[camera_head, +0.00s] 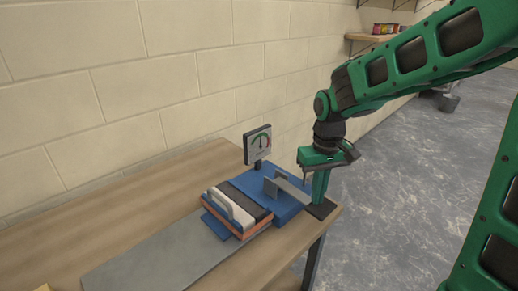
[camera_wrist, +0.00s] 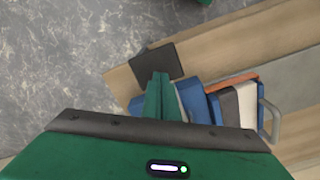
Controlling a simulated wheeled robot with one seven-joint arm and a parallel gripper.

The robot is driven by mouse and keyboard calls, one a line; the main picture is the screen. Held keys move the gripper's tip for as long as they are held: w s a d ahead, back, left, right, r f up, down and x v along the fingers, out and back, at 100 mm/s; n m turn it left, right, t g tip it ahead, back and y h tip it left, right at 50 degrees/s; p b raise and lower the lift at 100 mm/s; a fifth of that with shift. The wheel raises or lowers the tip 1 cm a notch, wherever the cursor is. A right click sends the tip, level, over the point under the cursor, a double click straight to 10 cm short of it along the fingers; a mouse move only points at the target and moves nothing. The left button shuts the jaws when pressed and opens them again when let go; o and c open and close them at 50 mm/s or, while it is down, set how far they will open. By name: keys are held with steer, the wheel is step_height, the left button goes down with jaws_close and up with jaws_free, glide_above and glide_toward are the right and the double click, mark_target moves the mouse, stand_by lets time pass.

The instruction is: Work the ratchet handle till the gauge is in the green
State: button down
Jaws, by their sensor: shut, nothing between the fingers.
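The gauge (camera_head: 258,143) stands upright on a post behind the blue device (camera_head: 288,208). A grey bar (camera_head: 292,189), seemingly the ratchet handle, runs low across the blue device towards the table corner. My gripper (camera_head: 319,201) points down at the right end of this bar, its fingers shut and empty; I cannot tell whether they touch it. In the wrist view the shut fingers (camera_wrist: 161,76) cover part of the blue device (camera_wrist: 193,100), and the bar is not clearly visible.
A grey sheet (camera_head: 165,257) lies in front. A dark pad (camera_wrist: 155,61) lies at the table corner. The block wall stands close behind.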

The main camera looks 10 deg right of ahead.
step_height(320, 180, up, 9)
steer(key=shift+f, duration=0.2)
stand_by(0.4)
stand_by(0.3)
steer(key=s+d+f+m, duration=0.2)
steer(key=s+d+m, duration=0.1)
steer(key=s+d, duration=0.5)
steer(key=s+d+f+m, duration=0.3)
steer(key=s+d, duration=0.6)
steer(key=s, duration=0.6)
steer(key=shift+m, duration=0.8)
steer(key=shift+s+f, duration=0.1)
